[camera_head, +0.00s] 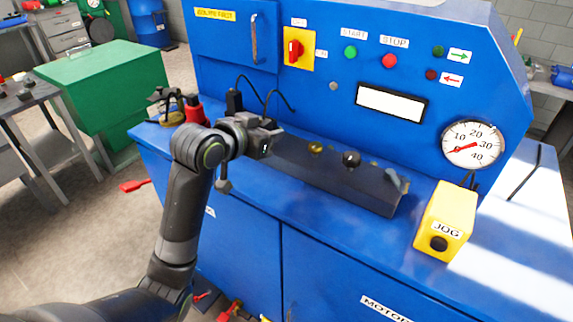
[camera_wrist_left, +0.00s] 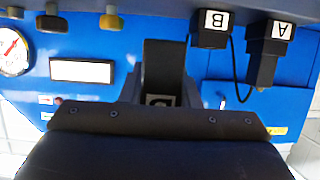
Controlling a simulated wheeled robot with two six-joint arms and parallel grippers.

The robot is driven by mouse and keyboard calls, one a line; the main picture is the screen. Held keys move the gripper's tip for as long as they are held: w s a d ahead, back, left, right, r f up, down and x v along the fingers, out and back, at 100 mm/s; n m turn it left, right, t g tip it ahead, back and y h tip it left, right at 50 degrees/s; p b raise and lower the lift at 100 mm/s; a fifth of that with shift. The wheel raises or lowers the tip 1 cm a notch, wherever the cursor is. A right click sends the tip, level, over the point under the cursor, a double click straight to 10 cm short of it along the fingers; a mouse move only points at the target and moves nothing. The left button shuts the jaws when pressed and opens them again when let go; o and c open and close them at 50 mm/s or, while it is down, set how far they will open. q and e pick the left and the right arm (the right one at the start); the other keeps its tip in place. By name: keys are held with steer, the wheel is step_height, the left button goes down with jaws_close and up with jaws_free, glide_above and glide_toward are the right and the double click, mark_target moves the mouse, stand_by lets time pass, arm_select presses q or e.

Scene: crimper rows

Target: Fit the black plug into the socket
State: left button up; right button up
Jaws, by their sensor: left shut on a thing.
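My left gripper (camera_head: 265,137) is over the left end of the blue machine's ledge, just left of the dark rail. It is shut on a dark piece, taken to be the black plug (camera_wrist_left: 164,65), which shows in the wrist view between two dark jaw parts. A letter, perhaps D, shows at its near end. Black blocks lettered B (camera_wrist_left: 210,30) and A (camera_wrist_left: 272,45) stand beside it, with a thin black cable near them. I cannot tell which part is the socket. My right gripper is not in view.
The dark rail (camera_head: 330,178) carries a brass knob (camera_head: 315,148) and a black knob (camera_head: 351,158). A yellow JOG box (camera_head: 447,220) stands at the ledge's right. A red item (camera_head: 193,109) stands left of my gripper. The panel with dial (camera_head: 473,144) rises behind.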

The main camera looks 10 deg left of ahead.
arm_select(q)
step_height(320, 180, down, 5)
steer(key=shift+a+f, duration=0.15)
steer(key=shift+f, duration=0.05)
steer(key=shift+f+p, duration=0.45)
steer(key=shift+f, duration=1.65)
steer(key=shift+f, duration=0.2)
steer(key=o, duration=1)
